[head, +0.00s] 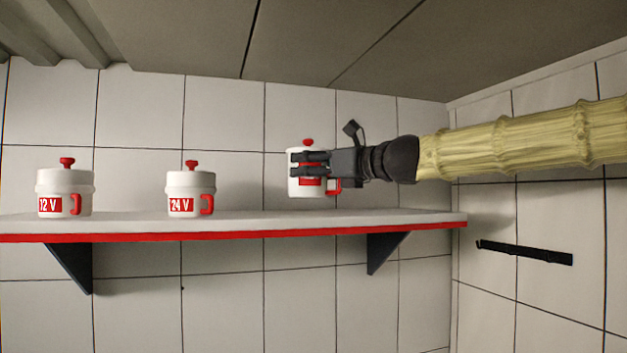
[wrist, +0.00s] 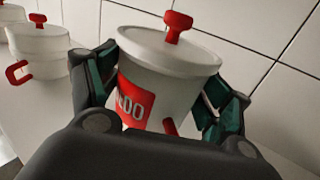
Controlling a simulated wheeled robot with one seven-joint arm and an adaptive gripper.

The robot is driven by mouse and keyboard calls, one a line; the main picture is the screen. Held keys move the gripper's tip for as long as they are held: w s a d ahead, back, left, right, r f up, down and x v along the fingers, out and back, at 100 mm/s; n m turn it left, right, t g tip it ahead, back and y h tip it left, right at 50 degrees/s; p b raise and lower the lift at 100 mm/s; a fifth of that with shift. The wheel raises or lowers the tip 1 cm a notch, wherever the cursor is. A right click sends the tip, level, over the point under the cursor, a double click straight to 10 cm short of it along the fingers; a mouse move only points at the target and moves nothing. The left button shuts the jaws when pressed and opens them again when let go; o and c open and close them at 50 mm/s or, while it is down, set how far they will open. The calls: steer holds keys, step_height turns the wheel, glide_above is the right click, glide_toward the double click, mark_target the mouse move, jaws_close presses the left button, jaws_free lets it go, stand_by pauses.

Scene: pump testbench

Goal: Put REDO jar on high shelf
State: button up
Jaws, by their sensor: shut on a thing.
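The REDO jar (head: 309,188) is white with a red knob, red handle and red label. It also shows in the wrist view (wrist: 180,62), where the end of its label reads "DO". My gripper (head: 308,169) is shut around the jar's body, with one finger on each side in the wrist view (wrist: 157,92). The jar is close to upright at the right part of the high shelf (head: 240,224), a white board with a red front edge.
A white jar marked "12 V" (head: 62,188) stands at the shelf's left, and one marked "24 V" (head: 191,190) stands nearer the middle. The board is bare between the jars and at its right end. A black rail (head: 525,252) is on the right wall.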

mark_target(323, 181)
step_height(323, 181, down, 3)
steer(key=shift+w+r, duration=0.15)
steer(key=shift+r, duration=0.05)
steer(key=shift+d+f, duration=0.1)
steer(key=shift+f, duration=0.25)
steer(key=shift+a, duration=0.2)
steer(key=shift+f, duration=0.15)
steer(key=o, duration=1.3)
steer(key=shift+d, duration=0.1)
steer(key=shift+c, duration=0.2)
